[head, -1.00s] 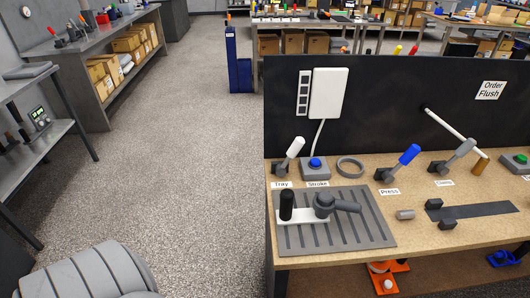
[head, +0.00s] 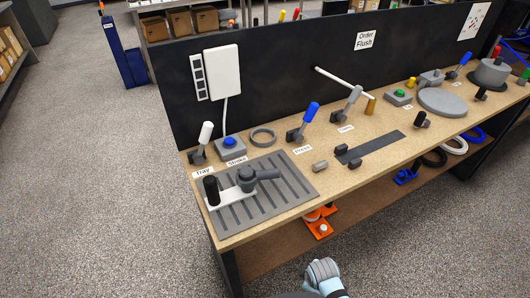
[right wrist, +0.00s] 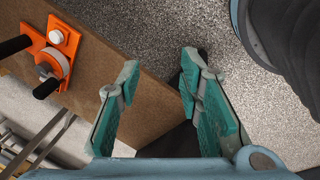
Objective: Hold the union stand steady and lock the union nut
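The union stand is a white plate (head: 232,200) on the grey slotted tray (head: 285,204) at the left end of the bench in the head view. A black upright post (head: 211,190) stands at its left end. A grey round fitting (head: 245,178), apparently the union nut, sits at its right end with a dark grey arm (head: 268,174) pointing right. My right gripper (right wrist: 159,72) is open and empty in the right wrist view, apart from the stand and beside the bench's lower shelf. My left gripper is not in view.
An orange fixture (right wrist: 55,52) lies on the lower shelf. Speckled floor left of the bench is clear.

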